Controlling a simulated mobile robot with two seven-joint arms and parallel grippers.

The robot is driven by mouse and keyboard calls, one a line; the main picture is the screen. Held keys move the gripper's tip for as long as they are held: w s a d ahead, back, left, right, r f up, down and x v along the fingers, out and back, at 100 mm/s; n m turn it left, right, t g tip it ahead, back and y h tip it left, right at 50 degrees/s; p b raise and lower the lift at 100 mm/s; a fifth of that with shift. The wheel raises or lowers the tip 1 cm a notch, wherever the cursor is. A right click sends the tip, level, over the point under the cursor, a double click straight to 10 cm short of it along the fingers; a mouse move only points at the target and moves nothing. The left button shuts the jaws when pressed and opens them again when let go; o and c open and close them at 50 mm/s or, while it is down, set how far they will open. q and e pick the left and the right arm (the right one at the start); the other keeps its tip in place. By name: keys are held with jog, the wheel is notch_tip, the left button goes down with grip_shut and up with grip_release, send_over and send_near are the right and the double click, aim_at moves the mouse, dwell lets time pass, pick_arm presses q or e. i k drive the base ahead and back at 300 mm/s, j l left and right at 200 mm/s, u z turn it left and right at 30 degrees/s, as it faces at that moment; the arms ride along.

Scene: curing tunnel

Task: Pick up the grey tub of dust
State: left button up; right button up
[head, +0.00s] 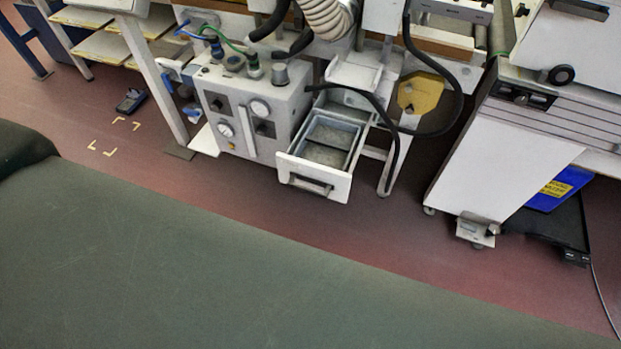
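A grey tub (347,131) sits inside an open white drawer (315,180) low on the machine in the middle of the head view. Grey dust (316,154) shows inside the tub. The drawer front has a dark handle slot. A black hose passes close above the drawer's right side. Neither of my grippers shows in the head view.
A grey control box (240,115) with dials and hoses stands left of the drawer. A white cabinet (495,160) stands on the right. A dark device (131,101) lies on the red floor near yellow corner marks. A large dark green surface (200,270) fills the foreground.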

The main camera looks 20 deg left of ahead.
aim_at(327, 142)
jog(key=i+j, duration=0.15)
jog(key=i, duration=0.3)
jog(key=i+j, duration=0.1)
jog(key=i, duration=0.3)
